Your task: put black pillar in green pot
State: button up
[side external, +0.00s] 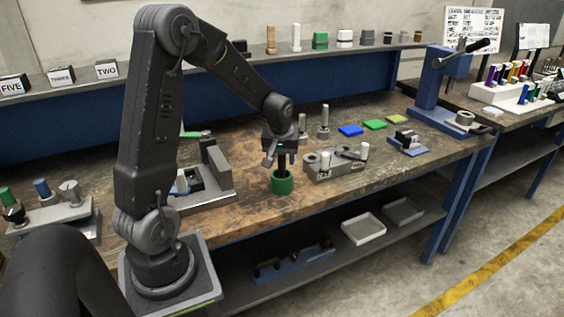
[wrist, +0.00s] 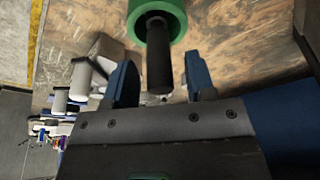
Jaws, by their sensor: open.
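The green pot (side external: 282,184) stands on the workbench below my gripper. It also shows at the top of the wrist view (wrist: 178,22). The black pillar (wrist: 158,60) stands with its lower end inside the pot's opening and its upper part sticking out. In the side view a dark part of the pillar (side external: 282,167) shows between the pot and my gripper. My gripper (side external: 279,155) points down over the pot. In the wrist view its two blue fingers are apart, one on each side of the pillar's upper end, with visible gaps. The pillar's bottom is hidden in the pot.
A grey block holder (side external: 335,170) with pegs and rings stands just right of the pot. A grey machine-like fixture (side external: 212,175) is to the left. The bench's front edge is close to the pot.

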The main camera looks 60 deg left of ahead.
jog(key=v, duration=1)
jog(key=s+d+r+m+t, duration=0.1)
jog(key=s+d+m, duration=0.2)
jog(key=d, duration=0.4)
jog(key=s+d+r+m+t+h, duration=0.1)
jog(key=s+d+r+m, duration=0.1)
jog(key=s+d+m, duration=0.2)
jog(key=s+d+r+m+t+h, duration=0.1)
jog(key=s+d+r+m+t, duration=0.1)
jog(key=s+d+m, duration=0.2)
jog(key=s+d, duration=0.3)
jog(key=d, duration=0.4)
jog(key=shift+s+d, duration=0.15)
jog(key=shift+d, duration=0.25)
